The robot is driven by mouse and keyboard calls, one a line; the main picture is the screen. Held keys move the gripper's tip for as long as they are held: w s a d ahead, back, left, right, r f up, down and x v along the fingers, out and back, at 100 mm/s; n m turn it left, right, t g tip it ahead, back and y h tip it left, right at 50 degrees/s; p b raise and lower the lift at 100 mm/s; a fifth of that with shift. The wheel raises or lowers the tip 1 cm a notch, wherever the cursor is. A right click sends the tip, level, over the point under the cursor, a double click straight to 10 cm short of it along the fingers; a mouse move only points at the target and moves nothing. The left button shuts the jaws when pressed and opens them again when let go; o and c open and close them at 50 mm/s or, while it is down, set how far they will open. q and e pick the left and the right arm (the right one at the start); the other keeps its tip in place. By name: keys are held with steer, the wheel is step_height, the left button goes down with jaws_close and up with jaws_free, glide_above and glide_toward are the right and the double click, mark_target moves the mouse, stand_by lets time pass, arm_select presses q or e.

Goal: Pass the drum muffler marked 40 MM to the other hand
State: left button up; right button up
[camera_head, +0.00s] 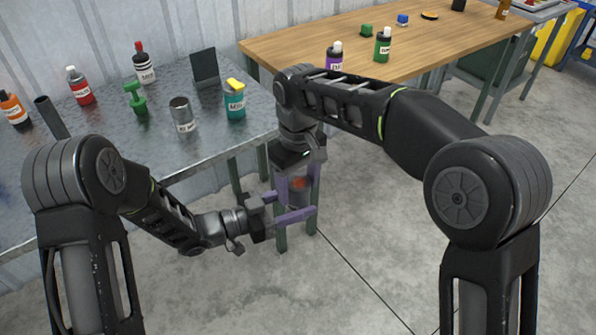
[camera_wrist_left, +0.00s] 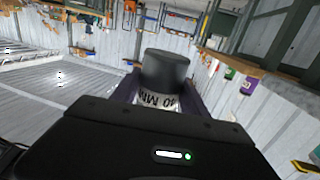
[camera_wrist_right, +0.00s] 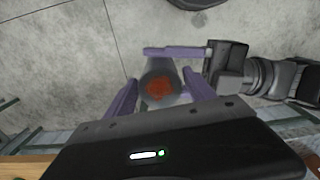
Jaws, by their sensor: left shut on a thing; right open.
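The drum muffler marked 40 MM (camera_wrist_left: 166,72) is a dark grey cylinder with a white label band. My left gripper (camera_head: 290,206) is shut on it and holds it in the air in front of the metal table. In the head view the muffler (camera_head: 298,188) is partly hidden by the fingers, with a reddish end showing. My right gripper (camera_head: 298,172) is above it, pointing down, with its fingers open on either side. In the right wrist view the muffler's rusty round end (camera_wrist_right: 160,88) lies between the right fingers, with gaps beside it.
The metal table (camera_head: 85,125) holds several bottles, a grey can (camera_head: 182,113), a green part (camera_head: 136,98) and a dark upright plate (camera_head: 205,67). A wooden table (camera_head: 290,48) stands at the back right. The floor below the grippers is clear.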

mark_target(298, 204)
step_height(298, 204, down, 6)
steer(key=shift+f, duration=0.25)
steer(key=c, duration=1.2)
arm_select(q)
steer(key=o, duration=1.6)
steer(key=shift+c, duration=0.2)
arm_select(e)
steer(key=shift+c, duration=0.2)
arm_select(q)
steer(key=v, duration=1.2)
